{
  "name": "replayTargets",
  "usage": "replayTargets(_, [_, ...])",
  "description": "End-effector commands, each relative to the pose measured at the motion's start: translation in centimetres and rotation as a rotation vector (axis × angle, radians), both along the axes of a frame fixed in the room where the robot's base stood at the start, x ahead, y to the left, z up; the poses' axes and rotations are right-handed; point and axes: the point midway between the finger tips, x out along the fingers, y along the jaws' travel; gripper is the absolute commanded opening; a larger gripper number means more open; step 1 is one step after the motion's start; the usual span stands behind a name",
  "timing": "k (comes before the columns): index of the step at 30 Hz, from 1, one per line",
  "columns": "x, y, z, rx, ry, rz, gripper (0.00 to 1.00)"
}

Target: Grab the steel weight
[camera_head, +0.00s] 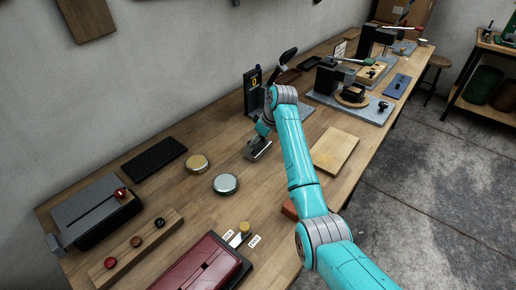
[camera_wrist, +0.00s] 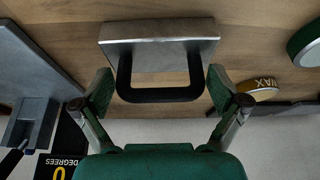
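The steel weight (camera_wrist: 150,45) is a brushed metal block with a black U-shaped handle (camera_wrist: 160,95), seen in the wrist view on the wooden table. In the head view the weight (camera_head: 258,151) shows at the end of my arm, partly covered by it. My gripper (camera_wrist: 161,92) is open, with one green-padded finger on each side of the handle. A small gap shows between each finger and the handle, so nothing is gripped. In the head view my gripper (camera_head: 262,137) is hard to make out against the weight.
A press with a "degrees" display (camera_head: 253,90) stands behind the weight. A yellow-lidded wax tin (camera_head: 197,162) and a silver-lidded tin (camera_head: 226,184) stand to the left. A wooden board (camera_head: 335,150) lies to the right. Some bare table surrounds the weight.

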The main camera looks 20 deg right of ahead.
Motion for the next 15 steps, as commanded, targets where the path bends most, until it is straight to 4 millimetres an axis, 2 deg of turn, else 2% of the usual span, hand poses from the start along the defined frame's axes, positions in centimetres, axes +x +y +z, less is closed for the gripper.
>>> replayTargets(1, [0.0, 0.0, 0.01, 0.0, 0.0, 0.0, 0.78])
replayTargets(8, [-0.01, 0.01, 0.01, 0.0, 0.0, 0.0, 0.2])
replayTargets(9, [0.13, 0.01, 0.35, 0.001, -0.006, 0.0, 0.17])
replayTargets(15, [0.13, 0.02, 0.37, 0.001, -0.006, 0.0, 0.17])
